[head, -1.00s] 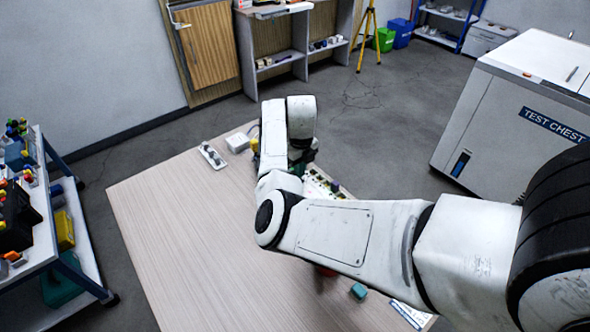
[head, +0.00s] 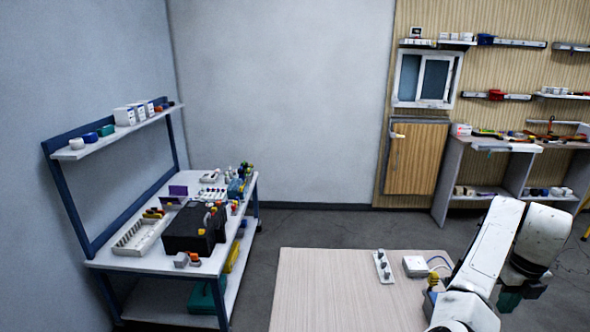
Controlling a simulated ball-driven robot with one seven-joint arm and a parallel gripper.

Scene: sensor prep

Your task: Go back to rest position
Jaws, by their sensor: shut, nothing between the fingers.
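My white arm (head: 484,245) enters at the lower right of the head view, bent over the right side of the table. Its upper links with a black joint band show, and the rest runs off the bottom edge. I cannot make out my gripper's fingers. A dark green piece (head: 509,299) shows just under the arm's far link; I cannot tell whether it belongs to the arm or stands on the table.
The wooden table (head: 330,295) carries a white strip with grey knobs (head: 383,266), a white box (head: 415,266) and a yellow part (head: 433,282) close to my arm. A loaded workbench (head: 140,262) stands left. Bare floor (head: 330,222) lies between table and wall.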

